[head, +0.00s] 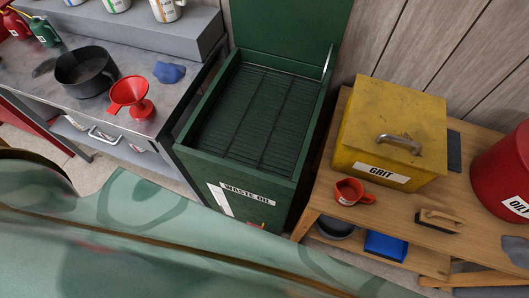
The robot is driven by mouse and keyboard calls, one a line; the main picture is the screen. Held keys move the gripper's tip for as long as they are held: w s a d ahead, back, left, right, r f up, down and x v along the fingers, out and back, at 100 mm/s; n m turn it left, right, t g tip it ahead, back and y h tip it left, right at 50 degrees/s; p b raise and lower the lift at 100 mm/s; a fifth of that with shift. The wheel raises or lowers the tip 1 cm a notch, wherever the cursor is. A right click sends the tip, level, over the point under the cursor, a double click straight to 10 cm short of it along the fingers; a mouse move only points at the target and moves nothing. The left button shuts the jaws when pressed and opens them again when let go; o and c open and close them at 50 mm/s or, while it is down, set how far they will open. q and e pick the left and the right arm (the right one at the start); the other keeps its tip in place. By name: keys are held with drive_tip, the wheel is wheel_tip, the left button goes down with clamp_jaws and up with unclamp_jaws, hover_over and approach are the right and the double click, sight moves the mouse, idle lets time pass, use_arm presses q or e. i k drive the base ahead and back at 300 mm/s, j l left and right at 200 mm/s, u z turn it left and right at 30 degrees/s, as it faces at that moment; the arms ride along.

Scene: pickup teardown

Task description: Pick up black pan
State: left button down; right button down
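The inside that shows looks empty. A red funnel (131,97) stands just right of the pan and a blue rag (169,72) lies further right. Neither of my grippers shows in this view.
A wooden table (395,215) holds a yellow grit box (390,130), a red mug (353,191) and a brush (440,220). A mottled green panel (150,250) fills the foreground.

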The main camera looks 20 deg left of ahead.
sight(86, 72)
drive_tip(key=u, duration=2.1)
